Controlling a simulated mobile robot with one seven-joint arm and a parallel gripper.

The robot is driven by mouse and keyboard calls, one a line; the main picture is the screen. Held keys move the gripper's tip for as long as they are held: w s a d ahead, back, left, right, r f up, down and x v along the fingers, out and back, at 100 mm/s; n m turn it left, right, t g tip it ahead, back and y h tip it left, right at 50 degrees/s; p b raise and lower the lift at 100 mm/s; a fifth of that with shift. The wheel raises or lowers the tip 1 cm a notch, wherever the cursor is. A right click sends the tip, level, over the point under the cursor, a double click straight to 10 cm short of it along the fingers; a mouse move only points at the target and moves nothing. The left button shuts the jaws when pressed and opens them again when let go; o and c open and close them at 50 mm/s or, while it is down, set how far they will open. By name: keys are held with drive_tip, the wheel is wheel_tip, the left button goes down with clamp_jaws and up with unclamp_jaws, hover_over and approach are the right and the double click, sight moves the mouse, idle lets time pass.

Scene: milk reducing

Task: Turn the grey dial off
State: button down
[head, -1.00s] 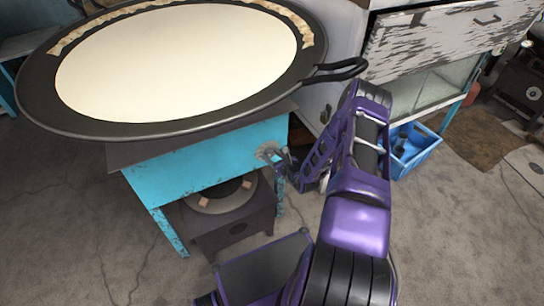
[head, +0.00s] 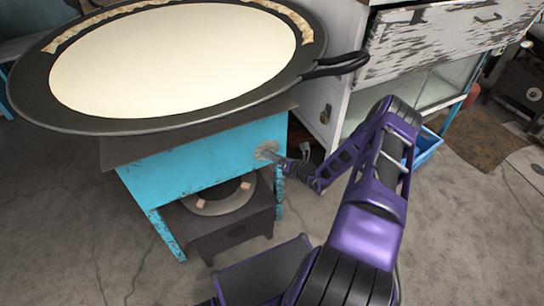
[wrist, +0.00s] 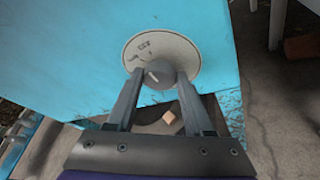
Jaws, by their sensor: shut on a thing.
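The grey dial (wrist: 158,74) is a round knob with a light mark line, set on a pale round plate (wrist: 185,50) on the side of the turquoise stove stand (wrist: 80,50). In the head view, the dial's plate (head: 266,149) is on the right part of the stand's front. My gripper (wrist: 160,80) is shut on the dial, one finger on each side of it. In the head view, my gripper (head: 281,160) reaches it from the right, and the fingertips are small there.
A wide black pan (head: 30,90) with white liquid rests on the stand, and its handle (head: 340,64) juts out to the right. A dark burner box (head: 235,228) is beneath. A worn white cabinet (head: 430,45) and a blue crate (head: 428,150) are to the right.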

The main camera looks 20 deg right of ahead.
idle(0.4)
drive_tip(key=shift+c, duration=1.5)
unclamp_jaws()
drive_tip(key=p+v, duration=0.2)
drive_tip(key=v, duration=1.5)
drive_tip(key=shift+s, duration=0.2)
drive_tip(key=shift+d+f, duration=0.1)
